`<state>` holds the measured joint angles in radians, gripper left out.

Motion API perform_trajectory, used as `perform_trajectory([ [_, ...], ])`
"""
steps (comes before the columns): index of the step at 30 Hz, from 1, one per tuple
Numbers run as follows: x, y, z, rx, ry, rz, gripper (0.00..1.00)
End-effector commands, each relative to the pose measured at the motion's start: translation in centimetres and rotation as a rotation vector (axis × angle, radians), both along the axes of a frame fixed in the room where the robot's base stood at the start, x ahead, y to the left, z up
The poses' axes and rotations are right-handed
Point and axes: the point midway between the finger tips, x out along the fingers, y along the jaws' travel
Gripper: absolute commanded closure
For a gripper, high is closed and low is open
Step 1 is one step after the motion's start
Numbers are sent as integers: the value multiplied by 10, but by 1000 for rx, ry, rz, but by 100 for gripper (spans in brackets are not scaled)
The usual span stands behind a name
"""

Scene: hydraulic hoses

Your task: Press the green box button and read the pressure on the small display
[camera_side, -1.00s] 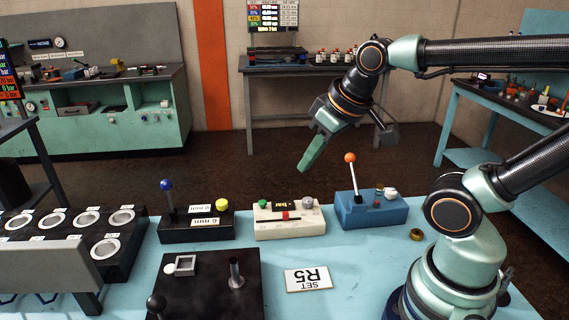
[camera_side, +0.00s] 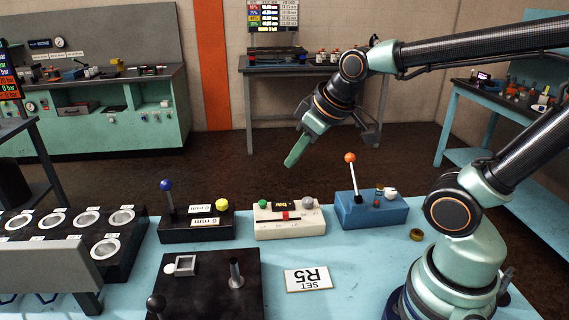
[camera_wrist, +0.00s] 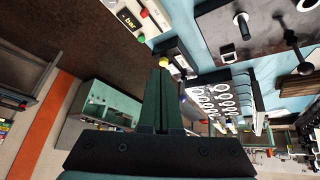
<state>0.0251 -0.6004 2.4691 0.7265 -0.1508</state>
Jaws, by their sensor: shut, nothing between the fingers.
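The green button (camera_side: 263,204) sits at the left of the top of a cream box (camera_side: 290,231) on the light blue table. Beside it is the small black display (camera_side: 284,204) with yellow letters that look like "bar"; I cannot make out a number. A red slider and a grey knob are also on the box. In the wrist view, the green button (camera_wrist: 141,39) and the display (camera_wrist: 127,19) show at the top. My gripper (camera_side: 290,162) is shut and empty, above and behind the cream box, apart from it. Its fingers also show in the wrist view (camera_wrist: 161,75).
A black box (camera_side: 195,226) with a blue-knobbed lever and yellow button stands left of the cream box. A blue box (camera_side: 370,211) with an upright orange-tipped lever stands right.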

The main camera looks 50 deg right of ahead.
Motion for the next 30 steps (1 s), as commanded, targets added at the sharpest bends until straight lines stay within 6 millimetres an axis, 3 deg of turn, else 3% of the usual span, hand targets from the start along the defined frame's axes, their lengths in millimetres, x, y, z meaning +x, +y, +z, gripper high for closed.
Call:
perform_trajectory([
  [6, 52, -17, -23, -128, -66, 149, 100],
  [15, 108, -43, -60, -326, -155, 334, 100],
  [21, 127, -54, -77, -419, -190, 406, 100],
  [30, 133, -58, -82, -452, -204, 429, 100],
])
